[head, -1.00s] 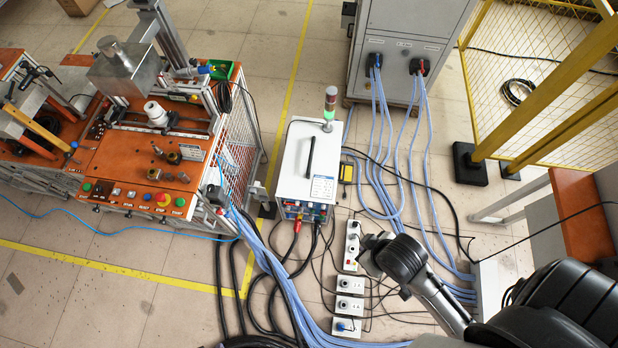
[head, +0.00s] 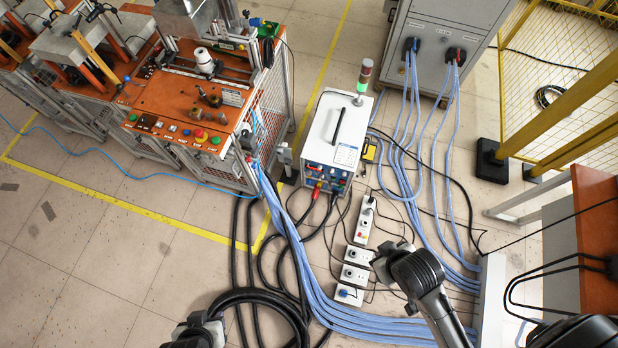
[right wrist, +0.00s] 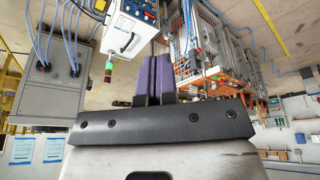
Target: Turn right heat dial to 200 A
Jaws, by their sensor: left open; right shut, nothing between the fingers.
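A white box-shaped unit (head: 335,125) with a black handle stands on the floor at the centre of the head view. Its front panel (head: 328,178) carries small coloured knobs and plugs. I cannot tell which is the right heat dial, and no scale can be read. The unit shows at the top of the right wrist view (right wrist: 127,30), upside down. My right gripper (right wrist: 153,60) has its purple fingers shut and empty, apart from the unit. My left gripper (head: 203,332) is open at the bottom edge of the head view, partly cut off, well in front of the unit.
An orange bench (head: 190,108) with buttons stands left of the unit. A grey cabinet (head: 450,40) with blue cables stands behind right. Power strips (head: 364,222) and thick black and blue cables cover the floor in front. A yellow fence (head: 550,120) is at right. Open floor lies at lower left.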

